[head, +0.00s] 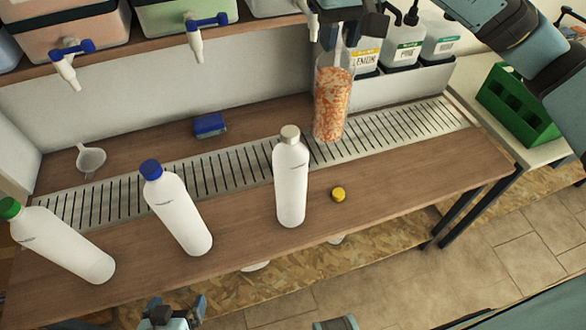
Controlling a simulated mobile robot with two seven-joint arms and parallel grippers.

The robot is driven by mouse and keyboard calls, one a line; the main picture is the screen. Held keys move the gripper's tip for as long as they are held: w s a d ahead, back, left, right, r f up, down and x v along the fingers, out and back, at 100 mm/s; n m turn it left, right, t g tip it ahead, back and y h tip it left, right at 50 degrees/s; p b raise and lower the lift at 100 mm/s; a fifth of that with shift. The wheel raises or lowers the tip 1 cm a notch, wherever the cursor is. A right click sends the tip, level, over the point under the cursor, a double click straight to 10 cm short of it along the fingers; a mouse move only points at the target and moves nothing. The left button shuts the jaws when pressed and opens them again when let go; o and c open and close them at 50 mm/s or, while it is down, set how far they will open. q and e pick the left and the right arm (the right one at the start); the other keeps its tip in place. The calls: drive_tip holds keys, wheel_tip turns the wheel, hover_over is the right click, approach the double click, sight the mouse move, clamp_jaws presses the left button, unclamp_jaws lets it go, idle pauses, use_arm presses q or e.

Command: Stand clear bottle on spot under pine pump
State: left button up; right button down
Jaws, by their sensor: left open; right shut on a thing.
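The clear bottle (332,103) has orange and pale bits inside and is upright over the slotted drip grate (232,172). I cannot tell whether its base touches the grate. My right gripper (345,22) is shut on the clear bottle near its top; the top picture edge cuts off part of this grip. The pine pump bottle (404,48), white with a green-banded label, stands behind and to the right of the clear bottle. No marked spot under it can be made out. My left gripper (176,309) is open and empty at the bottom edge, in front of the bench.
White bottles with a silver cap (291,185), blue cap (180,212) and green cap (65,245) stand along the bench front. A yellow cap (338,194), blue block (210,125) and funnel (90,158) lie around. A green crate (518,108) is at right. Tapped drums sit above.

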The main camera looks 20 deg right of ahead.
wheel_tip(320, 180, down, 27)
drive_tip(key=c, duration=1.3)
unclamp_jaws()
drive_tip(key=shift+d+b, duration=0.1)
drive_tip(key=shift+b, duration=0.2)
drive_tip(key=o, duration=0.4)
drive_tip(key=shift+r, duration=0.15)
